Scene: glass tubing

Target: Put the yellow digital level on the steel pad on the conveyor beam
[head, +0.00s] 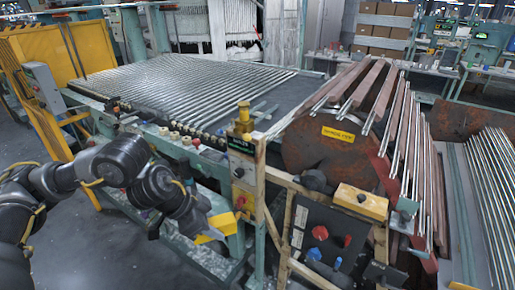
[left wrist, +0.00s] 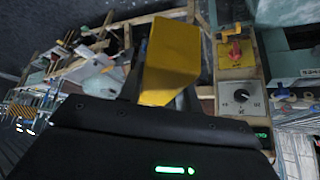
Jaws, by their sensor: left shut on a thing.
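My left gripper (head: 203,228) is shut on a yellow block, which I take to be the yellow digital level (head: 219,228). It holds the level low, in front of the conveyor beam (head: 170,143). In the left wrist view the level (left wrist: 170,60) stands out from between the fingers, which are largely hidden by the dark gripper body. The beam is the long green front edge of the conveyor, with knobs and small fittings along it. I cannot pick out the steel pad with certainty. My right gripper is not in view.
A wooden-framed control panel (head: 319,235) with red and blue knobs stands right of my left gripper. Another yellow box (head: 361,201) sits on its top. A yellow button box (head: 243,199) is close by. Glass tubes (head: 180,85) cover the conveyor; a rusty drum (head: 325,150) stands right.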

